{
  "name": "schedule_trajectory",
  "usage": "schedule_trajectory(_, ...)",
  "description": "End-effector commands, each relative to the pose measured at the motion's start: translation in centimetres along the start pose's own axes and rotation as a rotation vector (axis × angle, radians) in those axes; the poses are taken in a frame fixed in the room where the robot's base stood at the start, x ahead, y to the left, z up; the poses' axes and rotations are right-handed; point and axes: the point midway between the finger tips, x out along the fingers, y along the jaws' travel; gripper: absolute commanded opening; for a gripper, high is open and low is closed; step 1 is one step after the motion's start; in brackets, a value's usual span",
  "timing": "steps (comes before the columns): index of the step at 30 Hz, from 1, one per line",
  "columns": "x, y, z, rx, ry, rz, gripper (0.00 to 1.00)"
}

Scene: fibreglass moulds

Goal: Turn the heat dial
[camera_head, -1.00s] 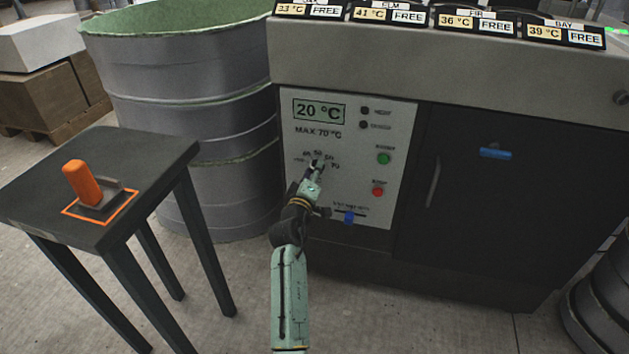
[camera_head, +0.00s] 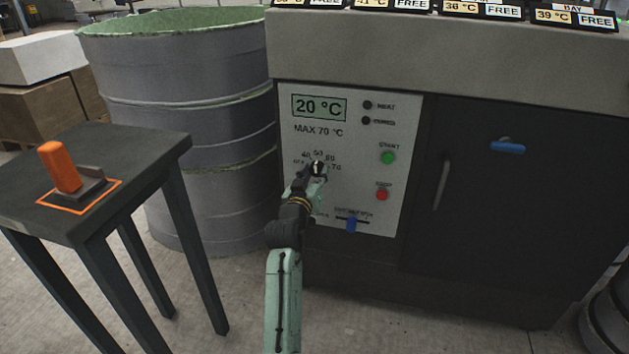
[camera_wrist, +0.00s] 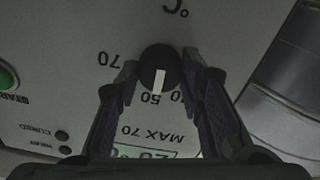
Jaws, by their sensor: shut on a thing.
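The heat dial (camera_wrist: 158,66) is a round black knob with a white pointer line, on a light grey control panel (camera_head: 400,125). In the head view the dial (camera_head: 317,168) is partly covered by my gripper (camera_head: 316,175). In the wrist view my gripper (camera_wrist: 160,76) has one finger on each side of the knob, shut on it. The wrist view is upside down; the pointer lies at or close to the 50 mark. Marks 40, 50, 60 and 70 arc above the dial. The display (camera_head: 319,107) reads 20 °C, with MAX 70 °C below.
A dark cabinet door (camera_head: 500,210) is to the right. A grey drum (camera_head: 200,140) and a table (camera_head: 130,145) with an orange-handled tool (camera_head: 60,167) are left.

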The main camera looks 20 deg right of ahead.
Motion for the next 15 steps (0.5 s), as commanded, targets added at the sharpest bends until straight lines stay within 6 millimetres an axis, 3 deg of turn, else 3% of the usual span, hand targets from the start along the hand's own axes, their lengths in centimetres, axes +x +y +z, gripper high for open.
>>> schedule_trajectory(15,0.01,-0.02,0.10,0.079,-0.003,-0.001,0.07)
